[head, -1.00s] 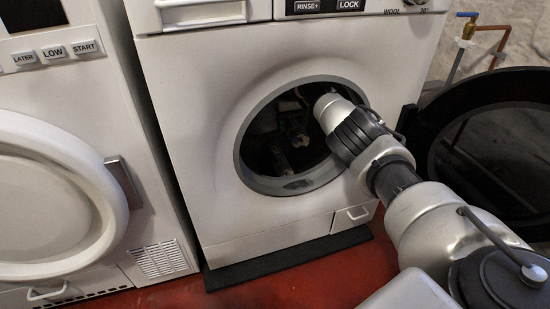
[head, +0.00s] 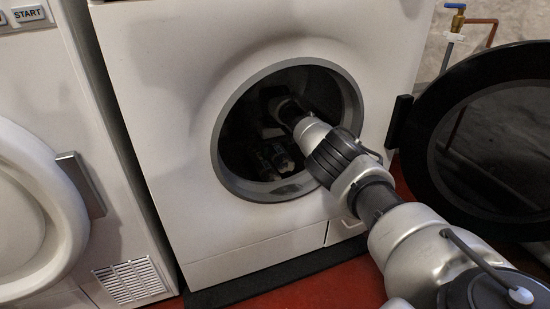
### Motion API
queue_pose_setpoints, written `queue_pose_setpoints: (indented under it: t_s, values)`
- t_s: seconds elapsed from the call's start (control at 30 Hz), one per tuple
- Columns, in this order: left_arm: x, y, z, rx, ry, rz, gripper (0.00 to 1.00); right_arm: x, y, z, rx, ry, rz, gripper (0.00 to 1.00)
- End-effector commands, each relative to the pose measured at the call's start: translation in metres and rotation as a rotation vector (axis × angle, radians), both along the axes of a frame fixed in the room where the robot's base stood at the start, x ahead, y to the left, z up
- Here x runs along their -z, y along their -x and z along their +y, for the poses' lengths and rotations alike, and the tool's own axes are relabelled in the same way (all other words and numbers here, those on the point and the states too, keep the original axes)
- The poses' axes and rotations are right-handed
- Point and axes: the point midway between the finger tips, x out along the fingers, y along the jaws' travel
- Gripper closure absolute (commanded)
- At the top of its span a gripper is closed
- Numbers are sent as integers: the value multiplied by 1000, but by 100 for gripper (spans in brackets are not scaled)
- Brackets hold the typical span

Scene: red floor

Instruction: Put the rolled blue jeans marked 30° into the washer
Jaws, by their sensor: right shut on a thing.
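The washer (head: 160,120) stands in front of me with its round door opening (head: 218,160) uncovered. Its dark door (head: 425,150) is swung wide open to the right. My right arm reaches through the opening, and my right gripper (head: 272,158) is inside the dark drum. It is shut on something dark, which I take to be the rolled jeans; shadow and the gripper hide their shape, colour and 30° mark. I cannot tell whether they touch the drum. My left gripper is not in view.
A second white machine (head: 120,220) with a closed round door and a START button stands close on the left. A dark mat (head: 250,290) lies under the washer on the red floor (head: 330,288). Pipes with a blue-handled tap (head: 455,12) run along the wall behind the open door.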

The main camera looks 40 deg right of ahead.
Motion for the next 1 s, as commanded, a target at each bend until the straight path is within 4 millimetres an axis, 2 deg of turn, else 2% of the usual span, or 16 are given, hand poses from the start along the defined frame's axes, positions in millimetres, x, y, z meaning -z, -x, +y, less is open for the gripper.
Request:
queue_pose_setpoints:
  t_s: [0.03,0.27,0.77,0.8,0.93,1.0]
  values:
    - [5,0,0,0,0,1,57,5,-1,0,0,2,-3,77]
    - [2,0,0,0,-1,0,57,4,0,0,0,2,0,77]
    - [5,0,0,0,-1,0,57,20,1,0,1,4,4,77]
    - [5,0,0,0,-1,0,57,21,1,0,1,5,5,35]
    - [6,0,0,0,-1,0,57,22,1,1,1,5,6,15]
    - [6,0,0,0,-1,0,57,22,1,1,1,5,6,14]
